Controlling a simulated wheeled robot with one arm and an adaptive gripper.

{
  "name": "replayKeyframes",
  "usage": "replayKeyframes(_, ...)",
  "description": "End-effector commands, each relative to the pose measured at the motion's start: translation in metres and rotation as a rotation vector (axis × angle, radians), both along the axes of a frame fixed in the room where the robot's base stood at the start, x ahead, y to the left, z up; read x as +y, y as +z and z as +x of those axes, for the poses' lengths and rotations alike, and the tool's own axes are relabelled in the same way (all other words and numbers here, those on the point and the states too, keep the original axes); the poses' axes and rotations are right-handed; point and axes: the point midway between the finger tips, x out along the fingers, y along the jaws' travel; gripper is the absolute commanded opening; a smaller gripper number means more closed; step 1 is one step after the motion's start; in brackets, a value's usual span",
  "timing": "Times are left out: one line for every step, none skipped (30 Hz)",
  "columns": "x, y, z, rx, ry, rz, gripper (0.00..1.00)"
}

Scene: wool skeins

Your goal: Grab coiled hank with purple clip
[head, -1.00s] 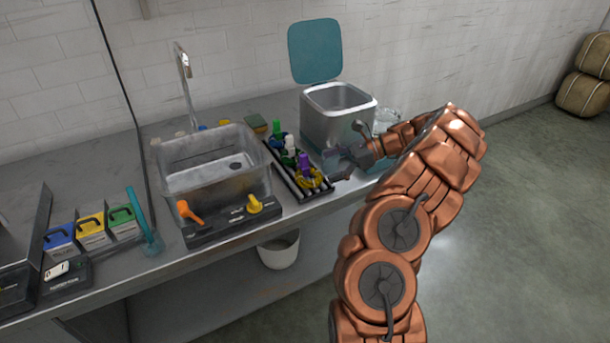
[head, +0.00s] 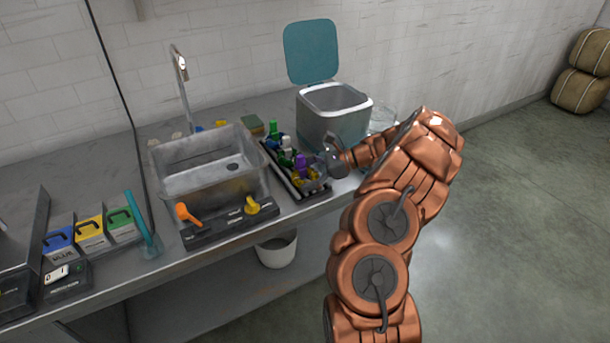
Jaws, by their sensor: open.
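The purple clip (head: 300,164) stands near the front end of a dark ribbed rack (head: 271,158) on the counter. A yellow coiled hank (head: 311,184) lies at the front of the rack by the purple clip, partly hidden by my gripper. Hanks with white and green clips sit behind it in the same rack. My gripper (head: 316,172) is open, at the right side of the purple-clipped hank. Its fingers overlap the hank in the picture; I cannot tell whether they touch it.
A metal bin (head: 333,118) with a raised teal lid (head: 312,51) stands behind my gripper. A clear basin (head: 207,165) with a tap (head: 181,75) is left of the rack. An orange lever (head: 187,214) and a yellow knob (head: 252,205) sit on the panel in front.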

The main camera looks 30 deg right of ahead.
Motion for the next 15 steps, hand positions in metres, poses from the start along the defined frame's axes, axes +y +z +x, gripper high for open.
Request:
replayKeyframes(0.0002,-0.0002,0.0002,0.0,-0.001,0.0,1.0)
replayKeyframes(0.0,-0.0003,0.0002,0.0,-0.001,0.0,1.0)
replayKeyframes(-0.0003,-0.0003,0.0003,-0.001,-0.001,-0.002,1.0)
replayKeyframes(-0.0003,-0.0003,0.0003,-0.001,-0.001,-0.002,1.0)
replayKeyframes(-0.0004,-0.0001,0.0003,-0.001,-0.001,-0.002,1.0)
replayKeyframes(-0.0004,-0.0001,0.0003,-0.001,-0.001,-0.002,0.96)
replayKeyframes(-0.0004,-0.0001,0.0003,-0.001,-0.001,-0.002,0.93)
replayKeyframes(-0.0004,-0.0001,0.0003,-0.001,-0.001,-0.002,0.9)
replayKeyframes(-0.0005,-0.0001,0.0003,-0.001,-0.001,-0.002,0.85)
replayKeyframes(-0.0005,-0.0001,0.0003,-0.001,-0.001,-0.002,0.82)
replayKeyframes(-0.0005,-0.0001,0.0003,-0.001,-0.001,-0.002,0.79)
replayKeyframes(-0.0005,-0.0001,0.0003,-0.001,-0.001,-0.002,0.75)
replayKeyframes(-0.0005,-0.0001,0.0003,-0.001,-0.001,-0.002,0.72)
replayKeyframes(-0.0005,-0.0001,0.0003,-0.001,-0.001,-0.002,0.69)
replayKeyframes(-0.0005,-0.0001,0.0003,-0.001,-0.001,-0.002,0.65)
